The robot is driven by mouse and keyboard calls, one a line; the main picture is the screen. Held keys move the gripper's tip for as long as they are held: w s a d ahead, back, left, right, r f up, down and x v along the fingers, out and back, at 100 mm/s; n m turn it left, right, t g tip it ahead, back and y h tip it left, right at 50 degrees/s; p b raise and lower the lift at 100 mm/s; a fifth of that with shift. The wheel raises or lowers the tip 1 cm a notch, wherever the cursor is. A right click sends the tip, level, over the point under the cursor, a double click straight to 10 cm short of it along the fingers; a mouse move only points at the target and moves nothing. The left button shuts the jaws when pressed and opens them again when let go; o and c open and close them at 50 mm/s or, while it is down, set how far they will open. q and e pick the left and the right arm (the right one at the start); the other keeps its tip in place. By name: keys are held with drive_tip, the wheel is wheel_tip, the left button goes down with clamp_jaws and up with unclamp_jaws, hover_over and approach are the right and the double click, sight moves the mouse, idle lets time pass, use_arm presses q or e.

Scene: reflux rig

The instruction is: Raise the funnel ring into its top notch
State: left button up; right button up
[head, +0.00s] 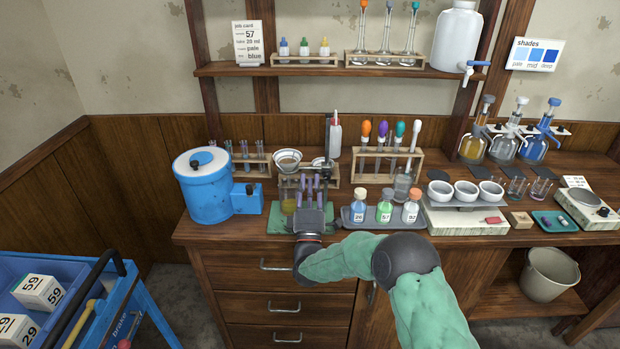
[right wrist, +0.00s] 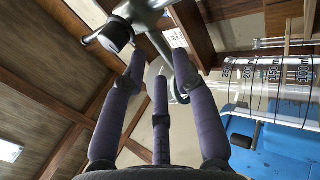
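The funnel ring (head: 288,160) holds a pale funnel above a small yellow vessel (head: 288,206) at the rig on the green mat (head: 283,224). The dark upright post (head: 328,140) stands just right of it. Its notches are too small to make out. My right gripper (head: 312,182) is in front of the rig, its purple fingers pointing up below the ring's height. In the right wrist view, its fingertips (right wrist: 158,62) are spread apart just below a metal fitting with a black knob (right wrist: 116,35). Contact is not clear. My left gripper is out of view.
A blue tank (head: 205,190) stands close on the left. A tray of capped bottles (head: 346,221) sits close on the right. A wooden rack with coloured droppers (head: 388,180) is behind it. In the right wrist view, a marked clear vessel (right wrist: 270,78) is at the right.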

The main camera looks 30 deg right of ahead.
drive_tip(key=shift+x, duration=1.6)
drive_tip(key=shift+f, duration=0.1)
clamp_jaws()
wheel_tip(320, 180, up, 8)
drive_tip(key=p, duration=0.3)
hover_over(310, 169)
drive_tip(key=s, duration=0.1)
drive_tip(key=shift+s+a, duration=0.1)
drive_tip(key=shift+a, duration=0.2)
unclamp_jaws()
